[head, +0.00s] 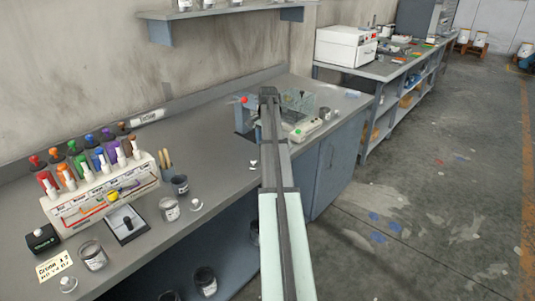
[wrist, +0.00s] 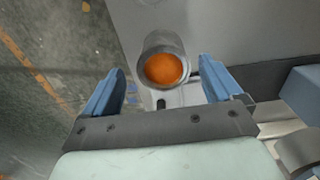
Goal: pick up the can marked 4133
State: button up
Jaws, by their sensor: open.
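A grey can (wrist: 164,48) with orange contents is in the wrist view, just ahead of and between the fingers of my gripper (wrist: 161,84). The gripper is open, with one blue finger on each side and visible gaps to the can. No marking such as 4133 is readable on it. In the head view my arm reaches toward the far end of the bench; its fingers cannot be made out there. A small grey can (head: 325,113) stands near the bench's far front corner; I cannot tell whether it is the same one.
A clear box (head: 298,102) and a pale device (head: 305,130) are at the far end. Floor lies right.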

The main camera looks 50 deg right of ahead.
jog(key=f, duration=0.4)
jog(key=shift+w+f, duration=0.2)
jog(key=shift+f, duration=0.2)
jog(key=shift+c, duration=0.2)
jog(key=c, duration=1.1)
